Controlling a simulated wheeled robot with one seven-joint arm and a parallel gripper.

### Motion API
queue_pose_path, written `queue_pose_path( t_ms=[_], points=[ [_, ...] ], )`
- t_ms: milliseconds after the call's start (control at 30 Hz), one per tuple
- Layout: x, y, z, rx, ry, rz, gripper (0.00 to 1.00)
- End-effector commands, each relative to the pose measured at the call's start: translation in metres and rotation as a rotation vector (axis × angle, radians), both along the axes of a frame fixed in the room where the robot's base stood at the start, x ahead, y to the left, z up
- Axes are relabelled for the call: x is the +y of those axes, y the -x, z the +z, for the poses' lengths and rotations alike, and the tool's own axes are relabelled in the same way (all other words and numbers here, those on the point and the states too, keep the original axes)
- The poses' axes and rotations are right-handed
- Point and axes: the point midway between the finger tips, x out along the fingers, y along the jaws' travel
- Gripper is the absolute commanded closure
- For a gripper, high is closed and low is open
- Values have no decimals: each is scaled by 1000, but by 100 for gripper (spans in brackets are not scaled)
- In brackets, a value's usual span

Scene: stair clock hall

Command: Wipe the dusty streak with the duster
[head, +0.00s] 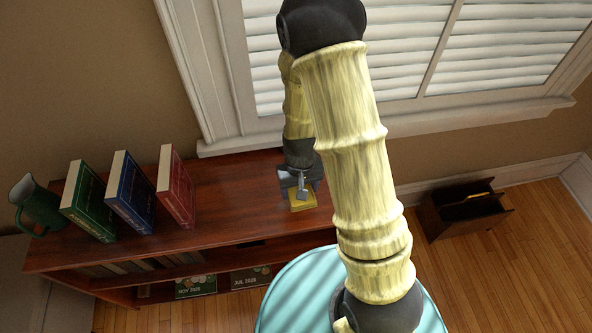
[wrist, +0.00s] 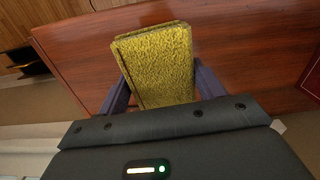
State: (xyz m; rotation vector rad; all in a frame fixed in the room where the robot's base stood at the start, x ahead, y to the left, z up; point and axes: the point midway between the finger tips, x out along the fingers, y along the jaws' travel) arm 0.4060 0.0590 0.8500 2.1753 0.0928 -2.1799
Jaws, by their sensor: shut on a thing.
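My gripper (head: 301,190) is at the right end of the wooden shelf top (head: 235,200), pointing down. It is shut on the duster, a yellow fuzzy block (head: 303,203). In the wrist view the duster (wrist: 158,65) sits between the two dark fingers of my gripper (wrist: 160,85), with the reddish wood top (wrist: 80,60) behind it. I cannot tell whether the duster touches the wood. No dusty streak can be made out in either view; my arm and the duster hide part of the top.
A green jug (head: 38,208) and green (head: 88,203), blue (head: 131,192) and red (head: 175,187) books stand on the left of the shelf top. A shuttered window (head: 400,50) is behind. A dark wooden box (head: 462,210) stands on the floor at right. The top between red book and gripper looks clear.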

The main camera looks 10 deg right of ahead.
Motion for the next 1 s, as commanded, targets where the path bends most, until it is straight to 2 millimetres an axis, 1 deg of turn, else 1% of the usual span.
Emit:
queue_pose_path(
  t_ms=[433, 567, 667, 1000],
  points=[
    [0, 0, 0, 0, 0, 0, 57],
    [0, 0, -3, 0, 0, 0, 57],
    [0, 0, -9, 0, 0, 0, 57],
    [1, 0, -40, 0, 0, 0, 57]
  ],
)
